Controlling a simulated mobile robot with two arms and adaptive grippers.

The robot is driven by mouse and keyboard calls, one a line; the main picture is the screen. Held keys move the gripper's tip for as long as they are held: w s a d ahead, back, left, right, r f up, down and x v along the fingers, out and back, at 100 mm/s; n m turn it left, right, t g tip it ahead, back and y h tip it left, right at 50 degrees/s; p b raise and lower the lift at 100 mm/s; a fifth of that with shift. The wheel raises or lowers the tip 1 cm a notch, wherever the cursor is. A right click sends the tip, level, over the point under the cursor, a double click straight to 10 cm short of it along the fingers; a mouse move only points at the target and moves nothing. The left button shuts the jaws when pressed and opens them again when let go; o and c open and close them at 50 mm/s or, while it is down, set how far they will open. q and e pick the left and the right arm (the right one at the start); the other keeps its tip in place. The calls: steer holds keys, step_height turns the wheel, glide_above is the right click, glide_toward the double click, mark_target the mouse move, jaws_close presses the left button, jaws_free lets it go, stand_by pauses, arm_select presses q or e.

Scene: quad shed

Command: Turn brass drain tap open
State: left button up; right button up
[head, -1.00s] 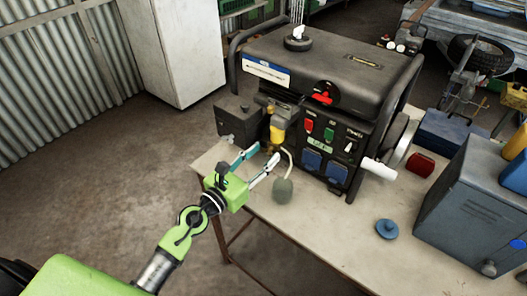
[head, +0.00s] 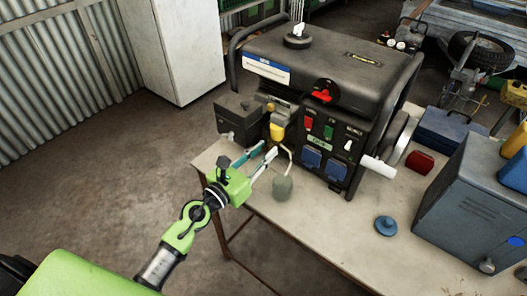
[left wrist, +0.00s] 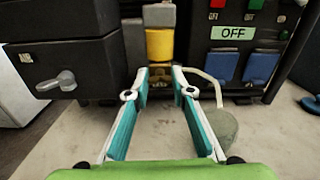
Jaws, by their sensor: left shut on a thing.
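The generator (head: 330,72) stands on the workbench. A yellow bowl (head: 277,131) hangs at its left front; it also shows straight ahead in the left wrist view (left wrist: 160,45). Just below it, the small brass drain tap (left wrist: 160,73) sits between the fingertips, mostly hidden by them and too small to read its angle. My left gripper (head: 268,151) reaches in from the front left, its teal and white fingers closed on the tap; it fills the lower middle of the left wrist view (left wrist: 160,84). My right gripper is not in view.
A grey-green bulb (head: 282,188) on a pale hose lies right beside the fingers. A dark box with a grey lever (left wrist: 57,81) is close on the left. A blue cap (head: 386,226) and a grey can (head: 475,205) stand further right. Bare bench lies in front.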

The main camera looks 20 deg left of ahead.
arm_select(q)
steer(key=n+p, duration=0.1)
steer(key=n, duration=0.3)
steer(key=shift+r, duration=0.1)
steer(key=n+p, duration=0.1)
steer(key=n, duration=0.3)
steer(key=shift+n+p, duration=0.3)
steer(key=shift+p, duration=0.1)
steer(key=n+p, duration=0.1)
steer(key=n, duration=0.4)
steer(key=shift+a+n+p, duration=0.1)
steer(key=shift+n+p, duration=0.6)
steer(key=shift+n, duration=1.2)
steer(key=o, duration=1.1)
steer(key=shift+f, duration=0.2)
steer(key=shift+s, duration=0.1)
